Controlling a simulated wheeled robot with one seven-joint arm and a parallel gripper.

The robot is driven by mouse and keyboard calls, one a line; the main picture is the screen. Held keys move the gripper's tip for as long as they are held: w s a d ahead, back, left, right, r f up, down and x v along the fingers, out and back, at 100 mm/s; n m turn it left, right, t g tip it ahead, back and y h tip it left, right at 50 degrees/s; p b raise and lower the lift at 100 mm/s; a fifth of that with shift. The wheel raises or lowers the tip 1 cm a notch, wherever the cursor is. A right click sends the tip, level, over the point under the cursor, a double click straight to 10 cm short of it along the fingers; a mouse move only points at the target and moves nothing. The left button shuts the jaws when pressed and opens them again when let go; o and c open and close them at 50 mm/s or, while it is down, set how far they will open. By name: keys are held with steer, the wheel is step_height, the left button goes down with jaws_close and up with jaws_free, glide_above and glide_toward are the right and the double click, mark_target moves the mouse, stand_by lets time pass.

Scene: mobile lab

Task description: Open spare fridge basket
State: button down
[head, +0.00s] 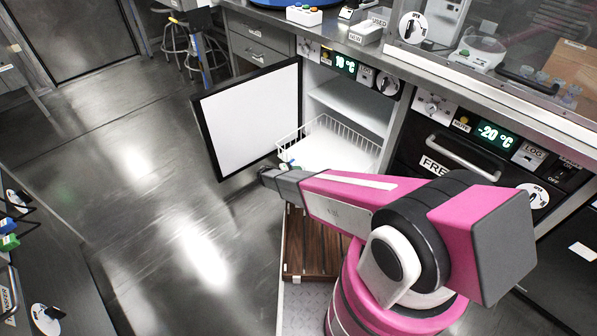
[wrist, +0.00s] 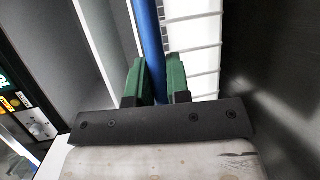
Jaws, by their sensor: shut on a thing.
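The spare fridge stands open in the head view, with its white-lined door (head: 250,117) swung out to the left. A white wire basket (head: 350,133) sits low in the fridge, and its front seems to stick out past the opening. In the wrist view, the basket's white wires (wrist: 195,45) run beside a blue bar (wrist: 150,40), which looks like its handle. My gripper (wrist: 155,75) has its green fingers closed on either side of this bar. In the head view, my gripper at the basket front is mostly hidden by my arm.
A white shelf (head: 350,105) lies above the basket. The freezer (head: 455,150), with its bar handle, is shut on the right. A brown slatted surface (head: 315,245) lies below the arm. The floor (head: 150,190) to the left is clear. Stools stand at the back.

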steer(key=c, duration=1.1)
jaws_free()
steer(key=shift+a, duration=0.1)
steer(key=v, duration=1)
steer(key=shift+s+a, duration=0.15)
steer(key=shift+a, duration=0.2)
steer(key=shift+r, duration=0.1)
steer(key=s+d+r+m+g+y, duration=0.1)
steer(key=s+d+r+y, duration=0.4)
steer(key=d+r, duration=0.5)
steer(key=s+d+r+m+g+y, duration=0.2)
steer(key=s+d+r+y, duration=0.3)
steer(key=d+r, duration=0.6)
steer(key=s+d+r+m+g+y, duration=0.2)
steer(key=s+d+r+y, duration=0.2)
steer(key=d+r, duration=0.6)
step_height(320, 180, up, 3)
steer(key=shift+s+d+g+y, duration=0.3)
steer(key=shift+s+g+y, duration=0.1)
steer(key=shift+s, duration=0.15)
